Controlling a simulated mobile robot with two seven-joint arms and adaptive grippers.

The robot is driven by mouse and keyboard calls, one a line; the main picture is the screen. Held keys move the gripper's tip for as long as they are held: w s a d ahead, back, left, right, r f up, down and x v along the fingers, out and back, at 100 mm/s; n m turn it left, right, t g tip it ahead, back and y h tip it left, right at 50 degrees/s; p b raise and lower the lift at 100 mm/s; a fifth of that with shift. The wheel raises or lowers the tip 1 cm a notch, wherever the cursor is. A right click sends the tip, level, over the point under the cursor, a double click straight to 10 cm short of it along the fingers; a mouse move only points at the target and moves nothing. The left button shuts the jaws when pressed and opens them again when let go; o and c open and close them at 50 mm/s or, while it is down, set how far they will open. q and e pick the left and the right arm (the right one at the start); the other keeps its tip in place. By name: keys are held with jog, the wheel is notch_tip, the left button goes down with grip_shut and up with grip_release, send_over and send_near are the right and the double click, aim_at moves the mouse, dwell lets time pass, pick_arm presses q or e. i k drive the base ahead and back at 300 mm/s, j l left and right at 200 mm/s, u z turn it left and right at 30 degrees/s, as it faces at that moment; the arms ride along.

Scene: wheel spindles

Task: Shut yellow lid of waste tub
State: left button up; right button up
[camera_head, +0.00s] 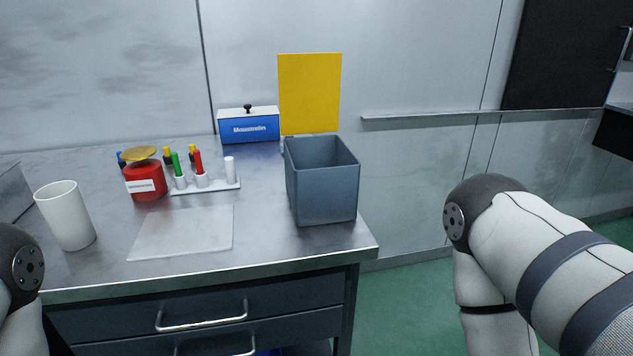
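The waste tub (322,192) is a grey-blue square bin on the right end of the metal bench, close to the bench's right edge. Its yellow lid (310,94) stands upright at the tub's back edge, so the tub is open at the top. The tub's inside looks empty as far as I can see. Parts of my two arms show at the lower left and the lower right, away from the tub. Neither gripper is in view.
On the bench (270,243) stand a white cup (66,215), a red jar (146,181) with a tan top, a white rack with markers (205,183), a translucent mat (183,232) and a blue-and-white box (249,127). Drawers (210,312) are below. Right of the bench is open floor.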

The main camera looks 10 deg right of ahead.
aim_at(310, 84)
jog(key=l+u, duration=0.3)
jog(key=l, duration=0.25)
jog(key=l+u, duration=0.3)
jog(key=l, duration=0.3)
jog(key=l+u, duration=0.3)
jog(key=l, duration=0.3)
jog(key=k+l+u, duration=0.1)
jog(key=l+u, duration=0.25)
jog(key=l, duration=0.2)
jog(key=l+u, duration=0.4)
jog(key=l, duration=0.25)
jog(key=k+l+u, duration=0.1)
jog(key=l+u, duration=0.3)
jog(key=l, duration=0.3)
jog(key=i+l+u, duration=0.15)
jog(key=l+u, duration=0.25)
jog(key=l, duration=0.25)
jog(key=i+l+u, duration=0.1)
jog(key=l+u, duration=0.25)
jog(key=l, duration=0.35)
jog(key=i+l+u, duration=0.25)
jog(key=l, duration=0.15)
jog(key=l+u, duration=0.25)
jog(key=l, duration=0.15)
jog(key=l+u, duration=0.25)
jog(key=l, duration=0.2)
jog(key=k, duration=0.1)
jog(key=j+z, duration=0.05)
